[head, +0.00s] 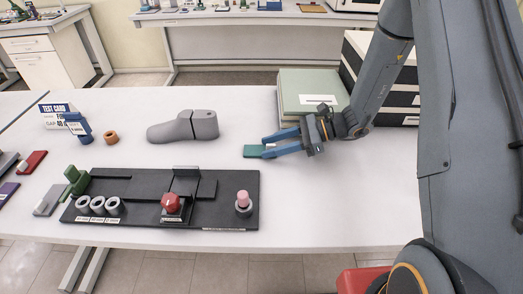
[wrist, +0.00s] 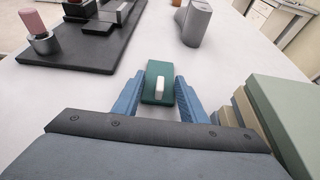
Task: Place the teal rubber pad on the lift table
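The teal rubber pad (head: 253,151) lies flat on the white table, left of my gripper (head: 267,148). In the wrist view the pad (wrist: 159,69) has a small white raised tab on top and sits between and slightly beyond the blue fingertips (wrist: 160,80). The fingers are apart, with a gap showing beside the tab, so my gripper is open. The black test rig (head: 140,210) stands left of the pad, with raised plates (head: 205,187) on it. I cannot tell which part is the lift table.
The rig carries a green clamp (head: 75,181), several grey rings, a red knob (head: 170,202) and a pink-topped cylinder (head: 242,198). A grey shoe last (head: 184,127) lies behind it. Stacked boxes (head: 310,88) stand behind my gripper. The table in front of my gripper is clear.

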